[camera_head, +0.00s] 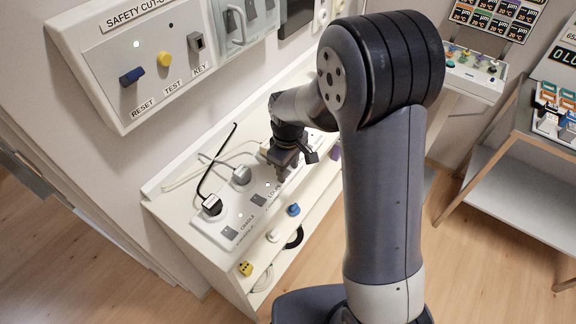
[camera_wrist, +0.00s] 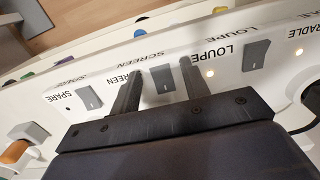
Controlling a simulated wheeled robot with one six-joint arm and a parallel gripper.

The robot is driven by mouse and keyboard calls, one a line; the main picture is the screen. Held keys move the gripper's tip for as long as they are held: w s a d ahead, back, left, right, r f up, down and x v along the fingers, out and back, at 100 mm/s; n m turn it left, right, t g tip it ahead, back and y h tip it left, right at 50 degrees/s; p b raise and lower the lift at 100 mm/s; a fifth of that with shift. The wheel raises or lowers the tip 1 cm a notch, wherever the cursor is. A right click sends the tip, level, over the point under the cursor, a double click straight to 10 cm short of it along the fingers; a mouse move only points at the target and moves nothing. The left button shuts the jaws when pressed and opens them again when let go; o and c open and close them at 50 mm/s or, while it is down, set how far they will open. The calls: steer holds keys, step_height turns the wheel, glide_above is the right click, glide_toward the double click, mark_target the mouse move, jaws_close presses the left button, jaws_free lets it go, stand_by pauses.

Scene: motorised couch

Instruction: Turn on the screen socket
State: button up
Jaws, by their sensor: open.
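The socket strip (camera_head: 205,228) lies on a white shelf unit in the head view, with black and white plugs in it. In the wrist view, the grey screen switch (camera_wrist: 162,80) shows between my two fingers, near the printed word SCREEN. My gripper (camera_wrist: 162,70) is open and empty, its fingers on either side of that switch in the picture; I cannot tell whether they touch the strip. The screen lamp is not visible, perhaps behind the left finger. In the head view my gripper (camera_head: 285,168) is over the strip's far part and hides the screen switch.
The spare switch (camera_wrist: 88,98) is to the left with a dark lamp (camera_wrist: 68,108). The loupe switch (camera_wrist: 256,55) is to the right with a lit lamp (camera_wrist: 211,73). A safety cut-off box (camera_head: 140,60) hangs above the strip. Small objects stand on the shelf below.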

steer(key=shift+c, duration=0.4)
jaws_close()
steer(key=shift+w+a+r+g+h+p, duration=0.15)
steer(key=shift+a+r+g+h+p, duration=0.1)
steer(key=shift+g+h+p, duration=0.5)
steer(key=shift+w+a+f+g+h+p, duration=0.1)
steer(key=shift+w+a+g+h+p, duration=0.1)
steer(key=shift+g+h+p, duration=0.4)
steer(key=shift+o, duration=0.4)
jaws_free()
steer(key=b+v, duration=0.2)
steer(key=v, duration=0.8)
steer(key=shift+a+r, duration=0.2)
steer(key=shift+r, duration=0.2)
steer(key=shift+s+f, duration=0.1)
